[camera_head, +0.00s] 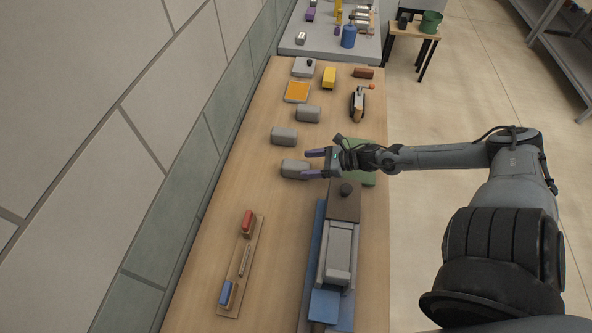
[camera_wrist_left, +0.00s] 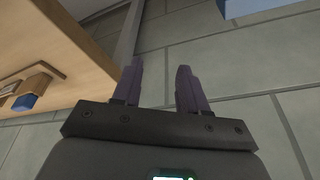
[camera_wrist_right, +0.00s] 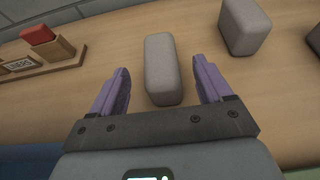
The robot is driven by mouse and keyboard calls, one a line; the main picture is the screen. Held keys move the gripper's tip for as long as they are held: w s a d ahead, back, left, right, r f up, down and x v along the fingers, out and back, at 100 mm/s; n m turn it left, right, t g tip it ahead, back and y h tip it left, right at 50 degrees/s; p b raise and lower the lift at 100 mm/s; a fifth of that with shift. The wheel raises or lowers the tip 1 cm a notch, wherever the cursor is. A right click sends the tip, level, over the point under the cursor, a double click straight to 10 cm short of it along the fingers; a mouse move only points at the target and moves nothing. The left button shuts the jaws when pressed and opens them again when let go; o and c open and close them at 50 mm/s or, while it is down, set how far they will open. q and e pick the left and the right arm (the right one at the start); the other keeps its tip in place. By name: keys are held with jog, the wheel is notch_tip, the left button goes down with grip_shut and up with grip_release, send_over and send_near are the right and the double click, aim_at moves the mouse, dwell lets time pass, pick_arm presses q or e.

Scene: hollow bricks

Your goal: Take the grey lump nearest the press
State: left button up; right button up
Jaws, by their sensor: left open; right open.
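Three grey lumps stand in a row on the wooden bench. The lump nearest the press (camera_head: 292,168) also shows in the right wrist view (camera_wrist_right: 162,72). The others are the middle lump (camera_head: 284,136) and the far lump (camera_head: 308,113). The long grey machine with a brown end and dark knob, which looks like the press (camera_head: 340,245), stands at the bench's front right. My right gripper (camera_head: 314,163) is open at the nearest lump's right end. In its wrist view the lump appears between and beyond the fingers, with gaps. My left gripper (camera_wrist_left: 157,67) is open and empty, facing the wall.
A wooden rack (camera_head: 240,270) with a red block (camera_head: 248,222) and a blue block (camera_head: 226,292) lies at the left. An orange-topped tray (camera_head: 297,91), a yellow block (camera_head: 329,77) and a small lever device (camera_head: 358,104) stand farther back. A green mat (camera_head: 362,178) lies beneath my right arm.

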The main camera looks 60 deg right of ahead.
aim_at(299, 164)
jog(key=shift+b+x, duration=0.75)
jog(key=shift+x, duration=1.5)
jog(key=c, duration=1.3)
jog(key=shift+r, duration=0.15)
jog(key=shift+c, duration=0.8)
